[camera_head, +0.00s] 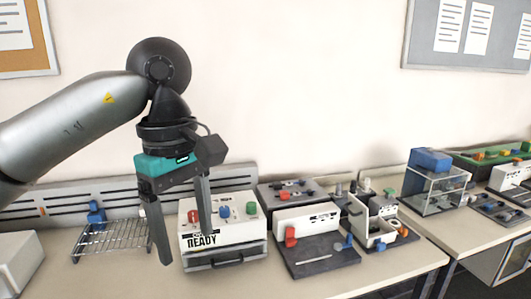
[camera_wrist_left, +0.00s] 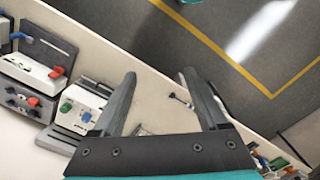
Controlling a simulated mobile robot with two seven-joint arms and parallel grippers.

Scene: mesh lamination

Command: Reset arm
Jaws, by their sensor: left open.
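My left gripper (camera_head: 186,232) hangs above the bench with its fingers pointing down. Its fingers are apart and nothing is between them. In the head view it is in front of the wire rack and the left side of the white box marked READY (camera_head: 222,228). In the left wrist view both fingers of the left gripper (camera_wrist_left: 166,98) show, spread wide, with the bench edge and the floor beyond. My right gripper is in neither view.
A wire rack (camera_head: 108,240) with a blue part stands left of the box. A dark board with a white fixture (camera_head: 305,224) and several small devices stand to the right. A clear-sided box with a blue top (camera_head: 431,160) stands further right. The bench front edge is mostly clear.

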